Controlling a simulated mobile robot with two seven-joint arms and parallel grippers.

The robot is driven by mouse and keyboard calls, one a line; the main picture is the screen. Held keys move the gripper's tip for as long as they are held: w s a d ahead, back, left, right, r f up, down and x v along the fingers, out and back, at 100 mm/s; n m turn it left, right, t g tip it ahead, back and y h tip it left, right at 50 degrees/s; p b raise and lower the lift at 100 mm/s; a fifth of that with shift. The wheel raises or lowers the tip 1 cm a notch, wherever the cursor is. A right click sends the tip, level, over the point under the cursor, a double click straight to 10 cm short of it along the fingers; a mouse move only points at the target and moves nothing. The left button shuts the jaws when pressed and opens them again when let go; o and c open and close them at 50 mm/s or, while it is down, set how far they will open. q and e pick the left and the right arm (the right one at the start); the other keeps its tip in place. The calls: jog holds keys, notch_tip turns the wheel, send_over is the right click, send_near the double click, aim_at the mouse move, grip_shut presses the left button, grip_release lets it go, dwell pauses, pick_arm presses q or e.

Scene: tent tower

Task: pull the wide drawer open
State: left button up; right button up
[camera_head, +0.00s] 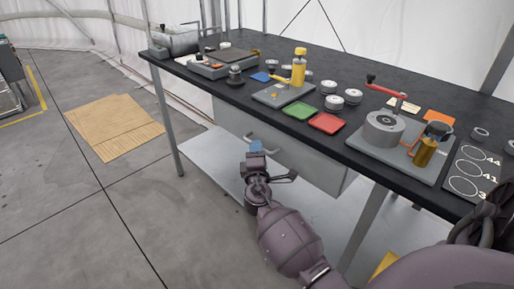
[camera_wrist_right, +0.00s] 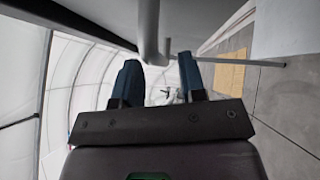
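The wide drawer (camera_head: 285,145) is a grey front under the black tabletop, and it looks shut. Its bar handle (camera_head: 264,138) sticks out toward my right gripper (camera_head: 256,147), which is at the handle with its blue fingers. In the right wrist view the two fingers of my right gripper (camera_wrist_right: 158,66) stand apart. The metal handle (camera_wrist_right: 149,30) reaches into the gap between the fingertips, closer to the left finger, with a visible gap to the right one. I cannot tell whether it touches the left finger. My left gripper is not in view.
The black table (camera_head: 375,92) carries a green tray (camera_head: 301,109), a red tray (camera_head: 327,123), a yellow bottle (camera_head: 299,68) and a grinder-like device (camera_head: 384,127). A table leg (camera_head: 363,230) stands right of my arm. A lower shelf (camera_head: 215,160) lies below.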

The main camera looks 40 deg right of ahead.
jog(key=shift+x, duration=1)
grip_shut()
